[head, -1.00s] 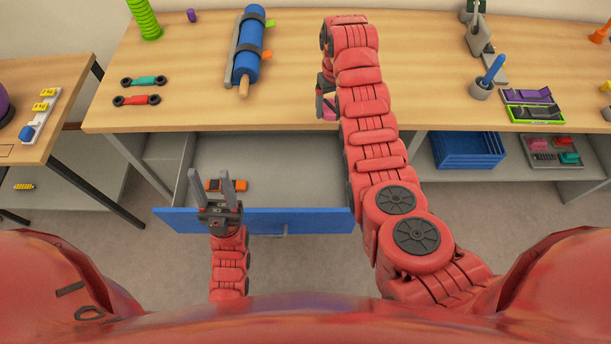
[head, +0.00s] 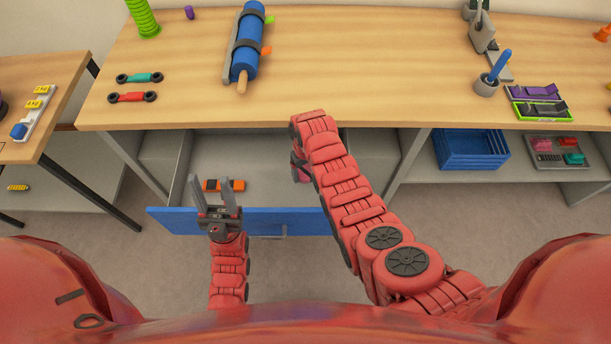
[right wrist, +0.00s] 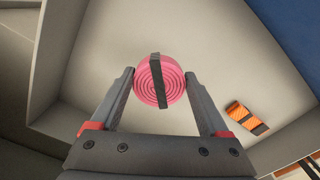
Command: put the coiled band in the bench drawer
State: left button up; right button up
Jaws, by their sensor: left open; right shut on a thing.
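The coiled band (right wrist: 173,81) is a pink spiral disc with a dark strap across it. My right gripper (right wrist: 159,74) is shut on it, with a fingertip at each side. In the right wrist view the band is over the pale drawer floor. The bench drawer (head: 176,221), with a blue front, is pulled open under the workbench. In the head view my right arm hangs over the drawer's right part and mostly hides its gripper; a bit of pink shows there. My left gripper (head: 211,187) is open and empty, pointing up at the drawer front.
An orange and black item (head: 223,185) lies in the drawer; it also shows in the right wrist view (right wrist: 246,118). The rest of the visible drawer floor is bare. The workbench top (head: 350,70) overhangs the drawer's back. A blue bin (head: 470,148) stands on the shelf at right.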

aim_at(305, 189)
jog(key=shift+s+f, duration=0.25)
jog(key=shift+f, duration=0.6)
notch_tip(305, 189, down, 6)
jog(key=b, duration=0.5)
jog(key=shift+r, duration=0.15)
jog(key=shift+f+b, duration=0.3)
jog(key=shift+f, duration=0.1)
jog(key=o, duration=1.3)
jog(key=shift+c, duration=0.2)
notch_tip(305, 189, up, 7)
jog(key=p, duration=0.5)
jog(key=shift+p, duration=0.3)
